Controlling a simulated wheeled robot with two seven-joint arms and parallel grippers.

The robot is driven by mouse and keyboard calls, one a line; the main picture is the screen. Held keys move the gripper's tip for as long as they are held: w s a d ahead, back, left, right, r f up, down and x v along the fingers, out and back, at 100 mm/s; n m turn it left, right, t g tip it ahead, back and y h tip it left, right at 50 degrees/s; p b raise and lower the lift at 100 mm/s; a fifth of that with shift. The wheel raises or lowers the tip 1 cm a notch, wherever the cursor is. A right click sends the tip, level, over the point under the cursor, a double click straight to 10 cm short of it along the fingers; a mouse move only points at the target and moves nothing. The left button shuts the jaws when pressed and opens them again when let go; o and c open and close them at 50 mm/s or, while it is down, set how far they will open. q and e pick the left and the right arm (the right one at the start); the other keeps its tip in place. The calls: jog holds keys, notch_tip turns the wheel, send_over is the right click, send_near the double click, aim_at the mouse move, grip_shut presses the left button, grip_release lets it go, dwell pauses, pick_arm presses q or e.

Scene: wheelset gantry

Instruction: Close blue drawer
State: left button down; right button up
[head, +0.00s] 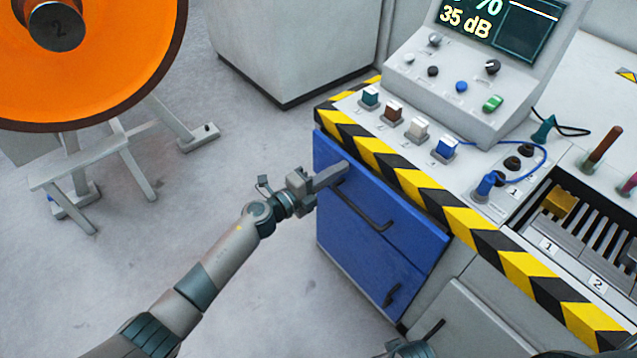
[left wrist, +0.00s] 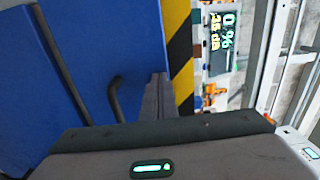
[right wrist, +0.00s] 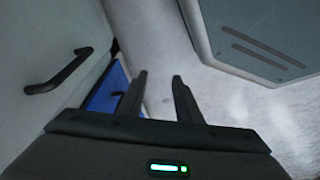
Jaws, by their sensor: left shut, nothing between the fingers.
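The blue drawer (head: 400,223) is the upper of two blue fronts under the console's striped edge, with a dark bar handle (head: 365,208). Its front looks close to the cabinet; any small gap is hard to judge. My left gripper (head: 340,174) is shut and empty, at the upper left part of this front, near the handle's upper end. Contact cannot be told. The left wrist view shows the blue front (left wrist: 75,60) and handle (left wrist: 115,100) close by. My right gripper (right wrist: 159,78) is open and empty, low beside the cabinet.
A lower blue drawer (head: 360,250) has its own handle (head: 393,293). A grey cabinet door (head: 455,325) stands to its right. The console top (head: 340,103) holds switches and a screen. An orange wheel (head: 85,60) on a stand is at left. The floor between is clear.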

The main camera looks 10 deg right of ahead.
pick_arm(q)
jog(key=shift+x, duration=0.85)
pick_arm(e)
jog(key=shift+a+r, duration=0.15)
jog(key=shift+r, duration=0.6)
pick_arm(q)
jog(key=shift+r, duration=0.3)
jog(key=shift+a, duration=0.1)
